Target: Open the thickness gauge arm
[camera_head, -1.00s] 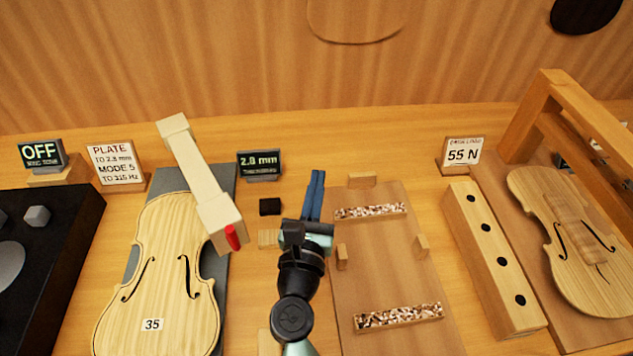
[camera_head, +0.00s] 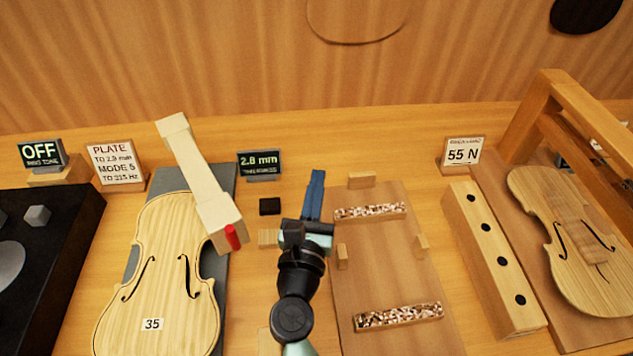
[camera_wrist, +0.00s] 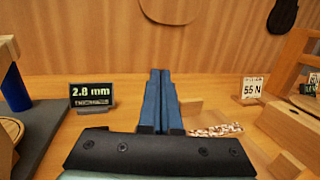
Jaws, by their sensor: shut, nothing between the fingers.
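The thickness gauge arm (camera_head: 195,170) is a cream bar that runs from a block at the back down to a larger block over the violin plate (camera_head: 160,270). A red peg (camera_head: 232,237) sticks out of its near block. The gauge display (camera_head: 259,163) reads 2.8 mm and also shows in the wrist view (camera_wrist: 91,95). My gripper (camera_head: 316,174) is shut and empty, with its blue fingers together, to the right of the gauge arm and apart from it. In the wrist view the blue fingers (camera_wrist: 160,75) point at the back wall.
A small black block (camera_head: 270,206) lies between the gauge and my gripper. A brown board (camera_head: 385,260) with speckled strips lies to the right. A wooden block with holes (camera_head: 490,255) and a violin under a wooden frame (camera_head: 545,85) stand farther right.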

